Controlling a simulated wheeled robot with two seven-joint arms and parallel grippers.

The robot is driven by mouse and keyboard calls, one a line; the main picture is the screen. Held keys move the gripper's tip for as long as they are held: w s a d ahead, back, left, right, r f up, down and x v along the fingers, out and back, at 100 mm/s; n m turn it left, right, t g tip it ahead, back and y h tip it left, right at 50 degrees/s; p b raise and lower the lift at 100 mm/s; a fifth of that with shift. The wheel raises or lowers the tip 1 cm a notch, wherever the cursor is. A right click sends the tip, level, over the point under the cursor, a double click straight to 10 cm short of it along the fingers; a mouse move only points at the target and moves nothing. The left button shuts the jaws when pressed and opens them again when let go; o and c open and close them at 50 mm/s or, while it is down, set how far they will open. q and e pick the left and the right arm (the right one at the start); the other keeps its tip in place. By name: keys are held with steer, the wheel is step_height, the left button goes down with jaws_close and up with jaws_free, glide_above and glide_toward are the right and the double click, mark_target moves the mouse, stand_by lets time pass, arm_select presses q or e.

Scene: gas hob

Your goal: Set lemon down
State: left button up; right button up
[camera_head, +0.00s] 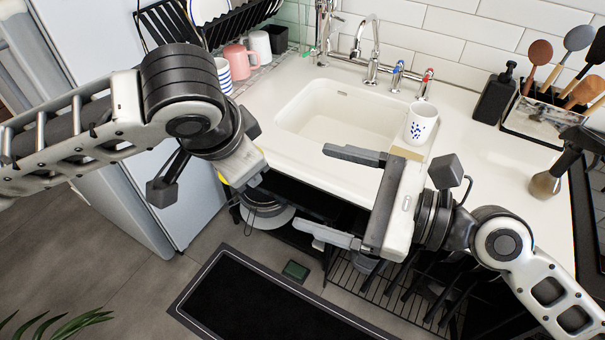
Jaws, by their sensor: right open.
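No whole lemon is in view. A small yellow sliver (223,179) shows at the edge of my left gripper (243,172), in front of the counter's front edge; the gripper body hides most of it, so I cannot tell whether it is the lemon.
The white sink (345,112) is empty. A blue-spotted cup (421,122) stands at its right, close to my right gripper. A striped cup (222,76), a pink mug (240,61) and a dish rack stand at the left. A soap bottle (494,98) and utensils are at the right.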

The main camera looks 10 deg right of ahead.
steer(key=x, duration=1.2)
steer(key=c, duration=1.2)
arm_select(q)
steer(key=o, duration=1.1)
arm_select(e)
steer(key=shift+o, duration=0.2)
